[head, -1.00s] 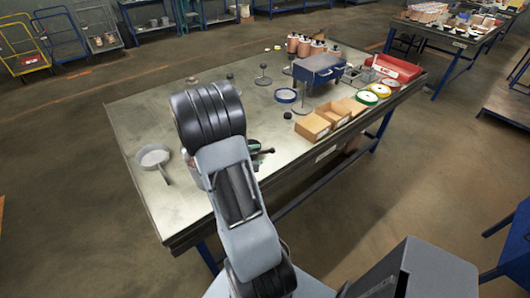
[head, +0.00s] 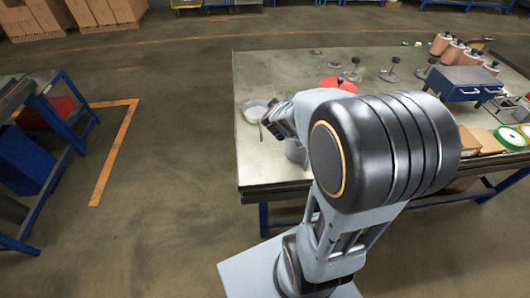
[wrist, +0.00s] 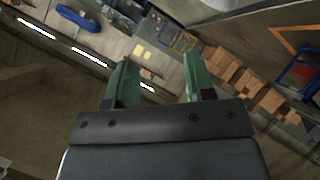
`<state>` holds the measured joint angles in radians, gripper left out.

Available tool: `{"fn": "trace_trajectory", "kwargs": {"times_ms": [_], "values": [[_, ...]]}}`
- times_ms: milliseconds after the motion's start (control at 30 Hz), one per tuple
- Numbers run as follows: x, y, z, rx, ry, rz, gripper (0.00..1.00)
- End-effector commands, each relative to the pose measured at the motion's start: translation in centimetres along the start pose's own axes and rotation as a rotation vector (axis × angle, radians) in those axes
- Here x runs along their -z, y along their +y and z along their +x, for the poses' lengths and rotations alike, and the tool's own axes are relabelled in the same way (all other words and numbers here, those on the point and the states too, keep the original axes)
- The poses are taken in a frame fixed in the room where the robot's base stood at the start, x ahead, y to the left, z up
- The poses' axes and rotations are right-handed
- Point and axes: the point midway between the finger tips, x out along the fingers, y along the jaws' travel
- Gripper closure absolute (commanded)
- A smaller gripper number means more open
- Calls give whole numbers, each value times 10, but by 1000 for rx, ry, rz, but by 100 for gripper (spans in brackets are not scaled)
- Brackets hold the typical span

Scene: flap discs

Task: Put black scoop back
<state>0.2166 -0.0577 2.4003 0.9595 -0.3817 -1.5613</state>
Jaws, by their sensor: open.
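I cannot make out a black scoop for sure in either view. A round, shallow grey pan (head: 254,109) lies near the left end of the metal-topped table (head: 300,66); in the head view my wrist is close to its right side. My gripper (wrist: 157,78) shows in the wrist view with two green fingers apart and nothing between them. It points out across the room, not at the tabletop. In the head view my arm hides much of the table's front and middle.
A red disc (head: 338,84) lies behind my arm. Several small stands are at the back, with a blue box (head: 465,82), copper-coloured cylinders and a green-rimmed disc (head: 510,137) at right. The table's back left is clear. Floor is open at left; another bench (head: 12,90) stands beyond.

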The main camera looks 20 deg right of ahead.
Motion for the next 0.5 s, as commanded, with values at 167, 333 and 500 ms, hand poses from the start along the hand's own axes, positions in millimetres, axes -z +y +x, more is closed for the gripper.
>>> {"fn": "trace_trajectory", "kwargs": {"times_ms": [167,333,500], "values": [[50,-57,-84,435,131,190,51],[30,-84,-151,655,-60,266,51],[-4,-83,-189,663,-275,311,51]]}}
